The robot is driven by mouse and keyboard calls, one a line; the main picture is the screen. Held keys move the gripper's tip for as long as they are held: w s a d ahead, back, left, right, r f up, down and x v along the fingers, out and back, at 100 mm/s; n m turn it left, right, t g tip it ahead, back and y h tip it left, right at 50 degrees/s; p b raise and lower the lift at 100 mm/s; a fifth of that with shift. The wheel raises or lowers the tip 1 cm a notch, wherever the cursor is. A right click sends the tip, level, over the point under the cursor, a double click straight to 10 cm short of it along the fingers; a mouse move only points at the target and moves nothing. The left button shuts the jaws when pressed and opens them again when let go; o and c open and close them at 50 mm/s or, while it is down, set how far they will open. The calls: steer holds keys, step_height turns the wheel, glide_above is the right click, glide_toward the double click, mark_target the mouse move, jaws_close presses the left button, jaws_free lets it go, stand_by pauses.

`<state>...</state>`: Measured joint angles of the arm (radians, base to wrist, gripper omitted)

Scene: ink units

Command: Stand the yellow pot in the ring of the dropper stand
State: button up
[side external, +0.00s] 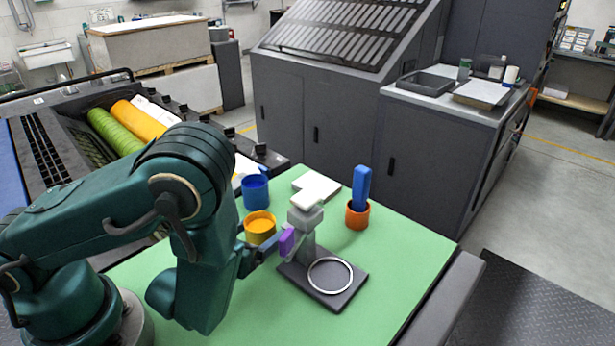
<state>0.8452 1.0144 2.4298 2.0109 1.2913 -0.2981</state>
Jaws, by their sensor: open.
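The yellow pot (260,229) stands upright on the green table top, left of the dropper stand. The dropper stand has a dark base plate (330,297), a grey post with a pale head (306,207), and a pale ring (330,261) over the plate. The ring is empty. My gripper (282,246) is open, with purple at its tip, low between the yellow pot and the stand's post. In this view it overlaps the pot's lower right edge and the post's left side. I cannot tell whether it touches either. Nothing shows between its fingers.
A blue pot (256,193) stands behind the yellow pot. An orange pot (357,217) holding an upright blue block (361,188) stands behind and right of the stand. A white flat piece (322,186) lies at the back. The green table (405,255) is clear to the right.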

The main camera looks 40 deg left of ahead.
mark_target(253, 237)
steer(key=shift+o, duration=0.2)
steer(key=shift+v, duration=1.95)
